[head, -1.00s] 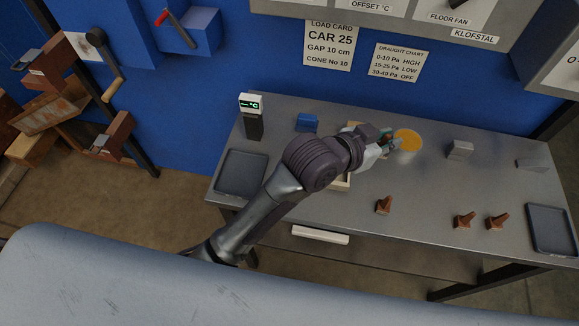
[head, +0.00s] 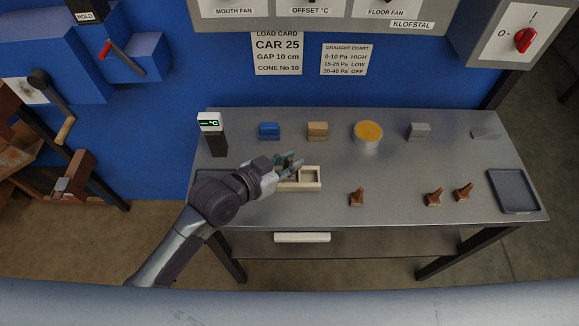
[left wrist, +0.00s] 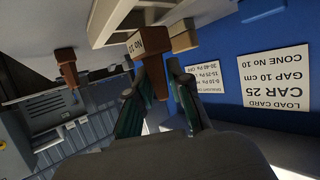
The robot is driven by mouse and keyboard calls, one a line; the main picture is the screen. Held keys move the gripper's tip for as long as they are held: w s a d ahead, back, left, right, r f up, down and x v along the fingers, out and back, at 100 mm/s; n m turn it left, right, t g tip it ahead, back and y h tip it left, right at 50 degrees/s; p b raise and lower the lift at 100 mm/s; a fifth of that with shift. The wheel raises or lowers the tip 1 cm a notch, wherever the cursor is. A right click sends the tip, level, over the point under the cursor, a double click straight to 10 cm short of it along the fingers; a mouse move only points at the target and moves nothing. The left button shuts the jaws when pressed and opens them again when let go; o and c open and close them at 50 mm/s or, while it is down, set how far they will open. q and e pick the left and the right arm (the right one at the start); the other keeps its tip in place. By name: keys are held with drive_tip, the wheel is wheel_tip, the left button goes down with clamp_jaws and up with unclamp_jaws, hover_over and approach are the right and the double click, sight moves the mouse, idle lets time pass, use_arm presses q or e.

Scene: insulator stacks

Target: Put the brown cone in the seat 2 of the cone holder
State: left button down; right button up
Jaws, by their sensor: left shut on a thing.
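My left gripper (head: 291,164) is over the left part of the cone holder, a pale cream box (head: 314,187) on the grey table. Its fingers, seen in the left wrist view (left wrist: 155,85), are shut on a brown cone (left wrist: 149,47) with a "No 10" marking. The holder (left wrist: 118,12) shows close to the cone there; I cannot tell whether they touch. The holder's right seat looks empty in the head view; its left part is hidden by the gripper. My right gripper is not in view.
Three more brown cones (head: 357,197) (head: 433,197) (head: 464,191) stand on the table to the right. Behind are a blue block (head: 269,131), a tan block (head: 318,131), a yellow-filled bowl (head: 368,134) and a grey block (head: 419,131). A dark tray (head: 514,190) is at right.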

use_arm(q)
wheel_tip(320, 180, down, 3)
drive_tip(key=shift+r, duration=0.1)
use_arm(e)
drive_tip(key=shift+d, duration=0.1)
use_arm(q)
drive_tip(key=c, duration=1.1)
unclamp_jaws()
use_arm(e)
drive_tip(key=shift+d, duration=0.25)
use_arm(q)
drive_tip(key=shift+r, duration=0.1)
drive_tip(key=v, duration=1.2)
drive_tip(key=shift+d+b, duration=0.1)
drive_tip(key=shift+b, duration=0.2)
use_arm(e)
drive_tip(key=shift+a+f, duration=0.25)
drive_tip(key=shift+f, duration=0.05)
